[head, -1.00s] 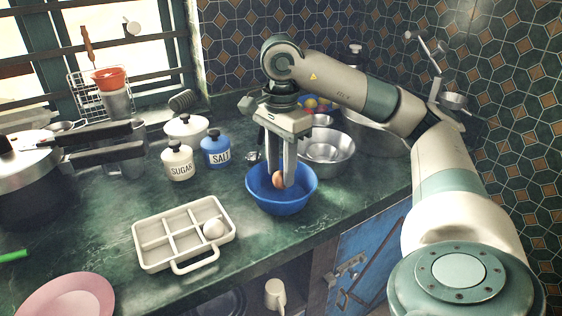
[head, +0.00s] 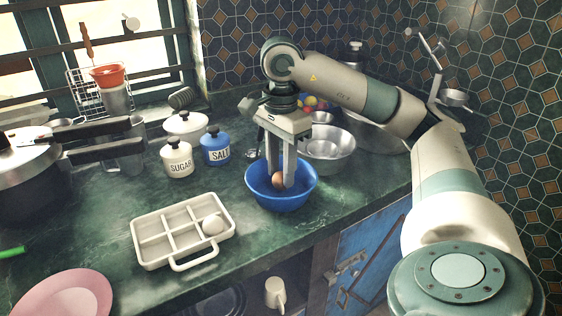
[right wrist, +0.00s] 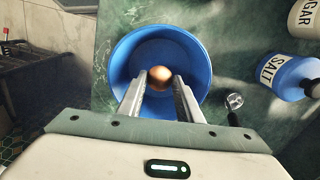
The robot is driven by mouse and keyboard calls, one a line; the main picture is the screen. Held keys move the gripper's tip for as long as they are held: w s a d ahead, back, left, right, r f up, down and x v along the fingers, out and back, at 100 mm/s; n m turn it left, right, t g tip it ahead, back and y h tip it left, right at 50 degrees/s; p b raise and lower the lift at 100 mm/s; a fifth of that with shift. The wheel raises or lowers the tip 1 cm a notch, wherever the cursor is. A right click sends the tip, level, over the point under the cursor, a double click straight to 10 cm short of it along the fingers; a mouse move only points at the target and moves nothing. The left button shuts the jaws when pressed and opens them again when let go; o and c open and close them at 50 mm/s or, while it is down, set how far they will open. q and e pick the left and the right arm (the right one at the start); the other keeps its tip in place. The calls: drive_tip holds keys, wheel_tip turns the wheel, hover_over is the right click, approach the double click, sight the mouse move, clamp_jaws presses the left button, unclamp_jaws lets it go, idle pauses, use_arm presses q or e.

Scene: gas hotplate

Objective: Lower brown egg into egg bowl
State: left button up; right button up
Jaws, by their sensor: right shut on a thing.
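The brown egg (head: 279,180) is inside the blue egg bowl (head: 262,196), between the fingertips of my right gripper (head: 281,183). My right gripper is shut on the egg and points down into the bowl. In the right wrist view the egg (right wrist: 160,78) sits at the ends of both fingers (right wrist: 160,84), with the bowl wall (right wrist: 122,68) around it. I cannot tell whether the egg touches the bowl's bottom. My left gripper is not in view.
A white egg tray (head: 152,231) with one white egg (head: 213,224) stands left of the bowl. Sugar (head: 177,159) and salt (head: 215,147) jars stand behind. Metal bowls (head: 330,150) stand close behind the bowl to the right. A pink plate (head: 65,296) lies front left.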

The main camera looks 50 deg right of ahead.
drive_tip(key=shift+f, duration=0.3)
idle(0.6)
drive_tip(key=o, duration=0.7)
drive_tip(key=shift+o, duration=0.2)
drive_tip(key=shift+r, duration=0.15)
wheel_tip(320, 180, up, 12)
drive_tip(key=p, duration=1)
drive_tip(key=s+a+r+p, duration=0.1)
drive_tip(key=a+p, duration=0.1)
drive_tip(key=a, duration=0.4)
drive_tip(key=s+a+r+p, duration=0.1)
drive_tip(key=a, duration=0.4)
drive_tip(key=shift+s+a+r+p, duration=0.25)
drive_tip(key=shift+s+a+p, duration=0.1)
drive_tip(key=shift+p, duration=0.05)
